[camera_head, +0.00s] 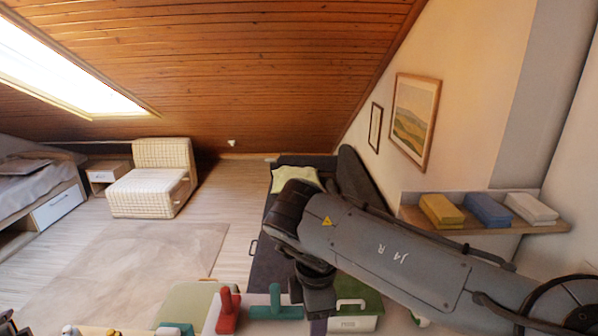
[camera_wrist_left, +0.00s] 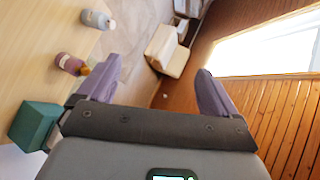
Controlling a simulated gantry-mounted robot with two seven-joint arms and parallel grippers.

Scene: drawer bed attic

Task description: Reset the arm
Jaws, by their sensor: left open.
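My left gripper (camera_wrist_left: 155,85) shows in the left wrist view with its two purple fingers spread wide and nothing between them. The room, with a pale armchair (camera_wrist_left: 168,50) and the wooden ceiling (camera_wrist_left: 225,65), shows beyond the fingers. In the head view my left gripper cannot be made out. My right arm (camera_head: 385,250), grey and marked J4 R, crosses the right side of the head view. Its dark wrist reaches down over the front of the scene. A bit of my right gripper (camera_head: 318,326) shows in purple at the bottom edge; its opening is hidden.
A red-handled thing (camera_head: 228,310) and a teal-handled one (camera_head: 276,306) stand at the bottom. A green-and-white box (camera_head: 355,310) is beside my right wrist. A wall shelf (camera_head: 490,225) holds folded cloths. In the wrist view, bottles (camera_wrist_left: 70,64) and a teal block (camera_wrist_left: 35,126) are left.

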